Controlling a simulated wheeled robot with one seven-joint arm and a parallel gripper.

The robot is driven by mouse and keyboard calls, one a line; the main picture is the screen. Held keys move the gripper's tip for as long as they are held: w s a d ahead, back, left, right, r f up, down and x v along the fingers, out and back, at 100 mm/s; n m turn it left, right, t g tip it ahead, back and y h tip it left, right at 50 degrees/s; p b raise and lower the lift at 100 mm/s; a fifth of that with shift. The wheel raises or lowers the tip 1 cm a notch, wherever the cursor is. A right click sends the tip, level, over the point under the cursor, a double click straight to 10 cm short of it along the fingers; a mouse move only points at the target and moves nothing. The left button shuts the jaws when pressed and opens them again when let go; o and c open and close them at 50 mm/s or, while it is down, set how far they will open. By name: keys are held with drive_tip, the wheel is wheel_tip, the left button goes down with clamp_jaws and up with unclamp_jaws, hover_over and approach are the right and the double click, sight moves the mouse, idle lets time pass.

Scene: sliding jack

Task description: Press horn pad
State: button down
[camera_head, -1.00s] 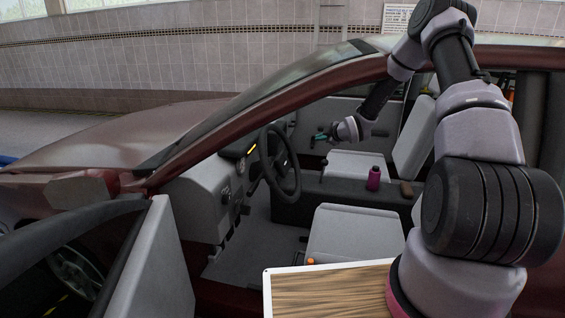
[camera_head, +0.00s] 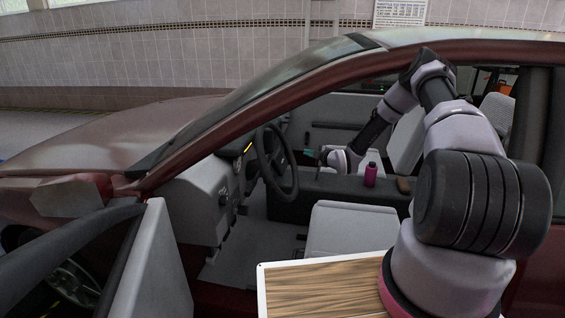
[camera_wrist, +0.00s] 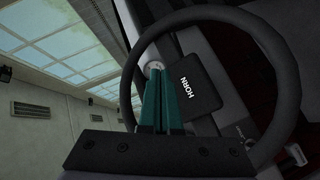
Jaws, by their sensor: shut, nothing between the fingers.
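The black horn pad (camera_wrist: 201,83), marked HORN in white, sits at the hub of the steering wheel (camera_wrist: 215,15) in the wrist view. The steering wheel (camera_head: 295,175) also shows in the head view, inside the car; the pad's face cannot be made out there. My gripper (camera_wrist: 163,75) has teal fingers held together and empty. In the wrist view its tips overlap the space inside the rim, just left of the pad. In the head view my gripper (camera_head: 323,151) is to the right of the wheel, with a gap between them.
The red car's windshield pillar and roof frame the opening my arm reaches through. The open door (camera_head: 155,265) is at the lower left. A wood-topped board (camera_head: 320,290) is at the front.

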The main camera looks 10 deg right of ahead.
sight(283, 158)
drive_tip(key=w+a+f, duration=0.2)
drive_tip(key=a+f, duration=0.1)
drive_tip(key=a, duration=0.4)
drive_tip(key=shift+w+a+f, duration=0.2)
drive_tip(key=shift+f, duration=0.1)
drive_tip(key=shift+a, duration=0.1)
idle(1.8)
drive_tip(key=shift+w+a+f, duration=0.1)
drive_tip(key=shift+a+f, duration=0.1)
drive_tip(key=shift+a, duration=0.05)
drive_tip(key=shift+w+a+f, duration=0.15)
drive_tip(key=shift+a+f, duration=0.05)
drive_tip(key=shift+a, duration=0.25)
idle(0.6)
idle(0.4)
drive_tip(key=shift+s+d+r, duration=0.3)
drive_tip(key=shift+d+r, duration=0.1)
drive_tip(key=shift+d, duration=0.35)
drive_tip(key=shift+d, duration=0.15)
drive_tip(key=d, duration=0.1)
drive_tip(key=s+d+r, duration=0.1)
drive_tip(key=d+r, duration=0.1)
drive_tip(key=d, duration=0.1)
drive_tip(key=shift+s, duration=0.15)
